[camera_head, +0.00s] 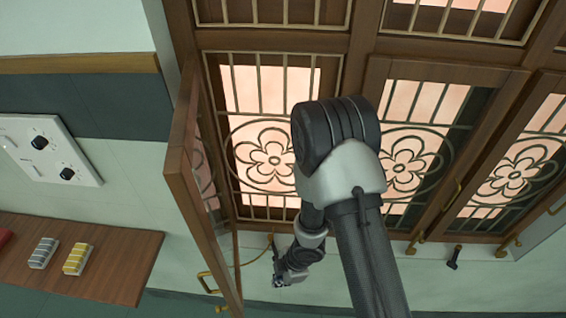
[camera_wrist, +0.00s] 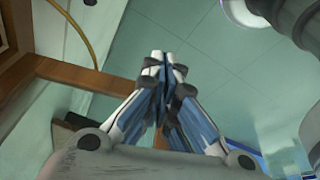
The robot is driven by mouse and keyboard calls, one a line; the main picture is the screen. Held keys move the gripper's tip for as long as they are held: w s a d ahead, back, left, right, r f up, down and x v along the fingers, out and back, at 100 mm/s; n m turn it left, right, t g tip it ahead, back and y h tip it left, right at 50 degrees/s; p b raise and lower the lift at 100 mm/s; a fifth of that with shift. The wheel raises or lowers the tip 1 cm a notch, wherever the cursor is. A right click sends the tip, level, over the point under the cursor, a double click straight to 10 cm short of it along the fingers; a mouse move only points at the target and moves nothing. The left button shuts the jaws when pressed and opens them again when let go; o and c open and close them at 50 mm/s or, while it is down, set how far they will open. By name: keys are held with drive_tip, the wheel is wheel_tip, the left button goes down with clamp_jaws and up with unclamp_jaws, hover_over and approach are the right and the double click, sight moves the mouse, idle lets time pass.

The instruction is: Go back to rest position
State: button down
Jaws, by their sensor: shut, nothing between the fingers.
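My gripper (camera_head: 279,281) shows small and dark in the head view, below the latticed window and just right of the open wooden-framed pane. In the wrist view my gripper (camera_wrist: 165,62) has its fingers together, with nothing between them. My arm crosses the middle of the head view and covers part of the lattice.
The open wooden-framed pane (camera_head: 186,165) stands out left of my arm, with a brass handle low on it. The window (camera_head: 270,150) has flower lattices. A wooden shelf (camera_head: 120,262) holds a grey block (camera_head: 43,253) and a yellow block (camera_head: 77,259). A white switch panel (camera_head: 55,165) is above.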

drive_tip(key=w+d+r+m+t+b, duration=0.1)
drive_tip(key=w+d+r, duration=0.1)
drive_tip(key=w, duration=0.4)
drive_tip(key=w+d+r+m+t+h+b, duration=0.35)
drive_tip(key=d+r+m+b, duration=0.5)
drive_tip(key=r, duration=0.65)
drive_tip(key=s+d+r+m+h+b, duration=0.2)
drive_tip(key=s+d+r+m, duration=0.3)
drive_tip(key=s+d+m, duration=0.15)
drive_tip(key=s+a+r+m+y+b, duration=0.25)
drive_tip(key=s+m+b, duration=0.25)
drive_tip(key=s, duration=0.8)
drive_tip(key=w+a+f+n+g+y, duration=0.1)
drive_tip(key=w+a+f+n+g, duration=0.1)
drive_tip(key=w+a+f+n, duration=0.35)
drive_tip(key=w+a+f+n+g+y, duration=0.1)
drive_tip(key=w+a+f+n+y, duration=0.15)
drive_tip(key=w+a+n, duration=0.65)
drive_tip(key=w+a+f+n+g, duration=0.1)
drive_tip(key=w+f+n, duration=0.1)
drive_tip(key=f, duration=0.7)
drive_tip(key=w+a+f+n+b, duration=0.1)
drive_tip(key=w+a+f+n, duration=0.1)
drive_tip(key=f, duration=0.7)
drive_tip(key=w+a+f+n+g+b, duration=0.1)
drive_tip(key=w+a+f+n, duration=0.1)
drive_tip(key=f, duration=0.8)
drive_tip(key=shift+w+a+n+g, duration=0.15)
drive_tip(key=shift+w+n+g, duration=0.2)
drive_tip(key=shift+w+n, duration=0.55)
